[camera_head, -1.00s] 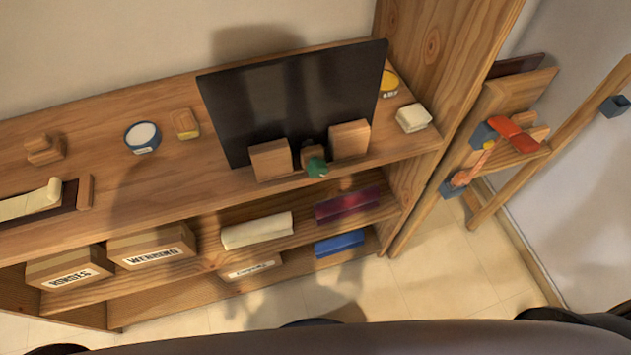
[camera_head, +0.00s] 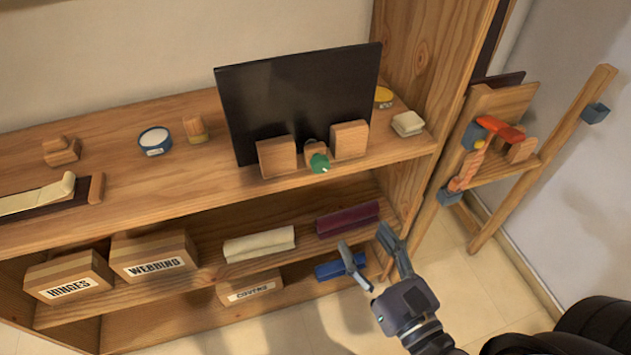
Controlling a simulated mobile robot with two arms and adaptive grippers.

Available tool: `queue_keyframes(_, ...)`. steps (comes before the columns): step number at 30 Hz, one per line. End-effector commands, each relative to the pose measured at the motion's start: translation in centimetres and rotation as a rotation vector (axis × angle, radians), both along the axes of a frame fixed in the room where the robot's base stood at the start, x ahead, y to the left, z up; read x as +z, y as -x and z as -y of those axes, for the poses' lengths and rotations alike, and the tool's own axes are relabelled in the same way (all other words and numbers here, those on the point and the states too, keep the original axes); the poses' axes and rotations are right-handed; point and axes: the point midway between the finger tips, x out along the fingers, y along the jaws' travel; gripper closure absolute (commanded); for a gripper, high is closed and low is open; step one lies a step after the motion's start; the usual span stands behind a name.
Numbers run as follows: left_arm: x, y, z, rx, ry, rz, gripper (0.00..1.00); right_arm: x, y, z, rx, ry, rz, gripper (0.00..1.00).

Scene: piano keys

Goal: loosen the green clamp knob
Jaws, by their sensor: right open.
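The green clamp knob (camera_head: 320,163) sits on the front of a small wooden clamp block (camera_head: 314,148). The clamp is between two wooden blocks, a left one (camera_head: 277,157) and a right one (camera_head: 349,140), at the foot of an upright black panel (camera_head: 300,95) on the bench top. My right gripper (camera_head: 366,249) is open and empty. In the picture it is below and to the right of the knob, in front of the lower shelves and apart from the knob. My left gripper is not in view.
The lower shelf holds boxes marked HINGES (camera_head: 70,278) and WEBBING (camera_head: 152,258), a cream roll (camera_head: 259,244) and a maroon roll (camera_head: 347,218). A blue roll (camera_head: 340,267) lies lower. A tin (camera_head: 154,141) and a cream folded cloth (camera_head: 407,124) are on the bench top (camera_head: 215,183). A wooden rack (camera_head: 540,165) stands at right.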

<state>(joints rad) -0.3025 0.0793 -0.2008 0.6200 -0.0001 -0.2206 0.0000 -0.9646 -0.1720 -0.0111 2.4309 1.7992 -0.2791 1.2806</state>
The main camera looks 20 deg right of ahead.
Motion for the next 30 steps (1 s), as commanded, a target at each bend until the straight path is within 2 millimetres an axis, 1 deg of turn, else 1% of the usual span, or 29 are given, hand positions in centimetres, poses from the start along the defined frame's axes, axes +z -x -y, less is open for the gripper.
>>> queue_keyframes(1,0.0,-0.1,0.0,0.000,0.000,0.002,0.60,0.6,0.0,0.2,-0.005,-0.020,0.009,0.46)
queue_keyframes(3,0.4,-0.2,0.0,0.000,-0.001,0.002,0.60,1.1,-0.3,0.2,-0.007,-0.032,0.013,0.46)
queue_keyframes(5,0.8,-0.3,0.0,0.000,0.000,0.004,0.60,1.2,-0.7,0.1,-0.006,-0.033,0.014,0.46)
queue_keyframes(8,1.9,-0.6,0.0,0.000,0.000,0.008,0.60,1.4,-1.8,-0.1,-0.003,-0.030,0.016,0.46)
queue_keyframes(15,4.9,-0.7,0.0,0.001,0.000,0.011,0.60,1.6,-5.7,-0.6,-0.003,-0.026,0.015,0.46)
queue_keyframes(21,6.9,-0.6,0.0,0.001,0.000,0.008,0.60,1.5,-9.4,-1.1,-0.004,-0.026,0.014,0.46)
queue_keyframes(25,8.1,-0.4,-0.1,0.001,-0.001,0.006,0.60,1.5,-11.9,-1.4,-0.005,-0.027,0.015,0.46)
queue_keyframes(30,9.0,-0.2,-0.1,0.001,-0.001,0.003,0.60,1.2,-14.8,-1.8,-0.004,-0.026,0.013,0.46)
